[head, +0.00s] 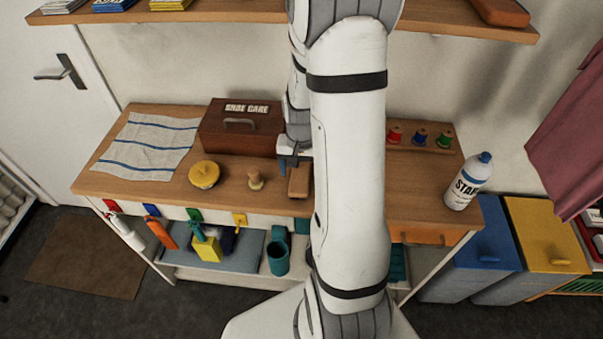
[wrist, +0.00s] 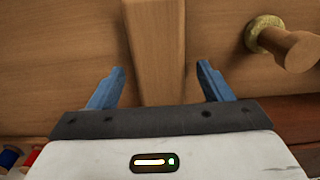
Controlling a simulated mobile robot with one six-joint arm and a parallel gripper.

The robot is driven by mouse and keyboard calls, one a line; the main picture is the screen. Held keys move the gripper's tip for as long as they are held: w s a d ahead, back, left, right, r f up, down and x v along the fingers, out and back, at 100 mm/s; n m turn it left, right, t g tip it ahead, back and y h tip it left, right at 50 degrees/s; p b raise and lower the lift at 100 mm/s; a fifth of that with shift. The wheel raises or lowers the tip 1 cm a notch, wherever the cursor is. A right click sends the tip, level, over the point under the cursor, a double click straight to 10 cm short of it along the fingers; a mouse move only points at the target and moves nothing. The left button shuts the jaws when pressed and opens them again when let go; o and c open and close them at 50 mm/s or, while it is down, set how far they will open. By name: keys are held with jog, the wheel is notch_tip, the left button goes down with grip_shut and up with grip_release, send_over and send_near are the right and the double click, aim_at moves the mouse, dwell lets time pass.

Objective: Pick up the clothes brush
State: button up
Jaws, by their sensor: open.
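The clothes brush appears to be the brown wooden block (head: 299,182) lying on the wooden bench top, just in front of my gripper in the head view. In the wrist view its long wooden back (wrist: 153,45) runs up the picture between the two blue fingers. My gripper (wrist: 160,75) is open, one finger on each side of the brush, with a visible gap on both sides. In the head view my gripper (head: 294,163) is low over the bench, partly hidden by my arm. The brush's bristles are not visible.
A yellow round tin (head: 204,175), a brown shoe care box (head: 238,128), thread spools (head: 420,137) and a white bottle (head: 468,182) stand around.

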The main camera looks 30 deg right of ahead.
jog(key=shift+c, duration=0.5)
jog(key=shift+s, duration=0.1)
jog(key=c, duration=1)
jog(key=shift+c, duration=0.2)
jog(key=shift+r, duration=0.1)
